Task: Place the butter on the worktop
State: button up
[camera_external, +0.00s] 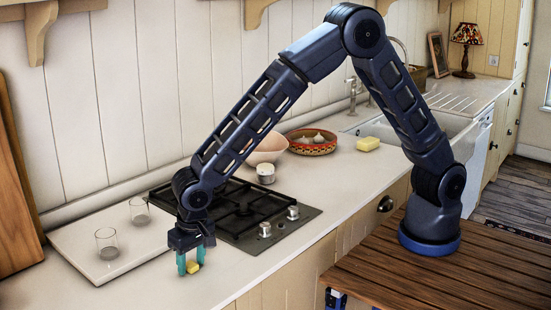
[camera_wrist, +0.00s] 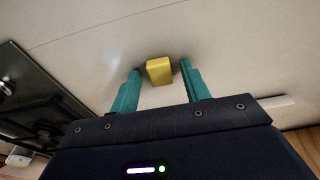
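The butter, a small yellow block (camera_external: 193,267), is low between the fingertips of my gripper (camera_external: 195,262) in the external view. It is on or very close to the pale worktop (camera_external: 190,290); I cannot tell if it touches it. In the wrist view the butter (camera_wrist: 159,71) sits between the tips of the two teal fingers (camera_wrist: 160,82), with a narrow gap showing on each side. My gripper is open and points down at the front of the worktop, left of the hob.
A black gas hob (camera_external: 245,208) is right of my gripper. A pink bowl (camera_external: 268,148), a patterned bowl (camera_external: 311,143) and another yellow block (camera_external: 368,144) are farther right.

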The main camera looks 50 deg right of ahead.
notch_tip(320, 180, up, 12)
jog(key=s, duration=0.1)
jog(key=shift+s, duration=0.4)
dwell(0.3)
jog(key=w+d+r, duration=0.2)
jog(key=d+r, duration=0.3)
jog(key=d, duration=0.7)
jog(key=w+d+r, duration=0.3)
jog(key=d+r, duration=0.3)
jog(key=d, duration=0.6)
jog(key=w+d+r, duration=0.2)
jog(key=d+r, duration=0.3)
jog(key=d, duration=0.7)
jog(key=s+d+r+t, duration=0.1)
jog(key=s+d, duration=0.2)
jog(key=d, duration=0.5)
jog(key=s+d+r+t, duration=0.1)
jog(key=s+d+r, duration=0.1)
jog(key=s+d, duration=0.35)
jog(key=s+d+f, duration=0.3)
jog(key=s+d, duration=0.7)
jog(key=d, duration=0.2)
jog(key=shift+d+t, duration=0.25)
jog(key=shift+t, duration=0.15)
